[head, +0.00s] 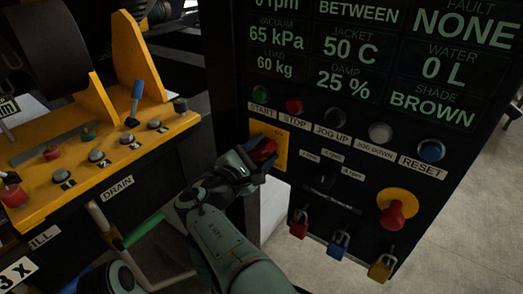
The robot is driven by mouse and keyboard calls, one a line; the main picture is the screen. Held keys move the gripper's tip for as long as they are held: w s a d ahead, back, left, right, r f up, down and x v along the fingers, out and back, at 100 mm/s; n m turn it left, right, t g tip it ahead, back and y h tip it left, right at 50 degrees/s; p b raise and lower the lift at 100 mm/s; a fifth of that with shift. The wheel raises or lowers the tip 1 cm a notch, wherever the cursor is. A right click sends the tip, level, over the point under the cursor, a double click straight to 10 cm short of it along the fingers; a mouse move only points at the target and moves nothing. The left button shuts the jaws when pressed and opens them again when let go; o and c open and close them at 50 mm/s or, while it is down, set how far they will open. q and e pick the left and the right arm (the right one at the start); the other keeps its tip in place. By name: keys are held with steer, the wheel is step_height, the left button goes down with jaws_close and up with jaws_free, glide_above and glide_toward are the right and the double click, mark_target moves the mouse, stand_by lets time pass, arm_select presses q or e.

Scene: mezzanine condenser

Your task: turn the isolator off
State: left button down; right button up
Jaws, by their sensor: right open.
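The isolator is a red rotary handle (264,147) on a yellow square plate (281,156), on the black control panel below the START and STOP buttons. My right gripper (257,166) is at the isolator, its fingers open at the lower left of the red handle. The gripper covers the plate's lower part. I cannot tell whether the fingers touch the handle, and its exact angle is hard to read. My left gripper is not in view.
A row of buttons (337,116) runs above. A red mushroom button (397,213) and red, blue and yellow padlocks (339,245) are to the right and below. A yellow valve console (100,150) stands left. Open floor (455,225) lies right.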

jaws_close()
steer(key=shift+f, duration=0.1)
